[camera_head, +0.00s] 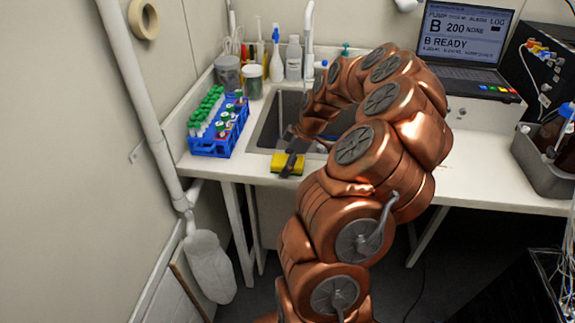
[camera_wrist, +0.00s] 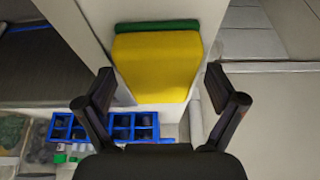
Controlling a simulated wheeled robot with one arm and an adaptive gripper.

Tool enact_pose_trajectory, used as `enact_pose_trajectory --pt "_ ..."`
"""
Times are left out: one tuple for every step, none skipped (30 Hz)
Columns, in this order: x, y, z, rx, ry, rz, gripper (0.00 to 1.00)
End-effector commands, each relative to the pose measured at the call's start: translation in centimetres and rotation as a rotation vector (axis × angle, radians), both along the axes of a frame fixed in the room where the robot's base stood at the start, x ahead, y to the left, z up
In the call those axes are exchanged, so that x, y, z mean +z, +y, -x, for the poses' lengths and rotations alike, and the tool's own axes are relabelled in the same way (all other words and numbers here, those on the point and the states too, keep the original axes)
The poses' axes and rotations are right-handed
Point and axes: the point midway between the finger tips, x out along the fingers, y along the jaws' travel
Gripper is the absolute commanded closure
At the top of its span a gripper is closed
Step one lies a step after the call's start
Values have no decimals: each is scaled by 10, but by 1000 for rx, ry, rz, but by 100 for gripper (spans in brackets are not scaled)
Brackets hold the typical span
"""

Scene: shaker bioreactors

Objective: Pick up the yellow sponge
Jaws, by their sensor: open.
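The yellow sponge (camera_head: 287,165) lies on the white counter at the front rim of the sink, in the head view. It has a dark green layer, which shows along its far edge in the wrist view (camera_wrist: 155,66). My gripper (camera_wrist: 156,88) is open, with one finger on each side of the sponge in the wrist picture. The sponge lies a little beyond the fingertips there, and I see no contact. In the head view my gripper (camera_head: 291,160) is over the sponge and covers part of it.
A blue rack (camera_head: 219,124) of green-capped tubes stands left of the sponge. The sink (camera_head: 268,128) opens behind it. Bottles, including a white one (camera_head: 293,58), stand behind the sink. The counter's front edge (camera_head: 245,181) is close to the sponge. A laptop (camera_head: 465,45) stands at the back right.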

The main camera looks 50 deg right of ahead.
Motion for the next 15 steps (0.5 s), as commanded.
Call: enact_pose_trajectory --pt "0 0 0 0 0 0 6" --pt "0 0 0 0 0 0 6" --pt "0 0 0 0 0 0 6" --pt "0 0 0 0 0 0 6" --pt "0 0 0 0 0 0 6" --pt "0 0 0 0 0 0 6" --pt "0 0 0 0 0 0 6" --pt "0 0 0 0 0 0 6" --pt "0 0 0 0 0 0 7" --pt "0 0 0 0 0 0 10" --pt "0 0 0 0 0 0 14" --pt "0 0 0 0 0 0 18" --pt "0 0 0 0 0 0 21" --pt "0 0 0 0 0 0 24" --pt "0 0 0 0 0 0 28"
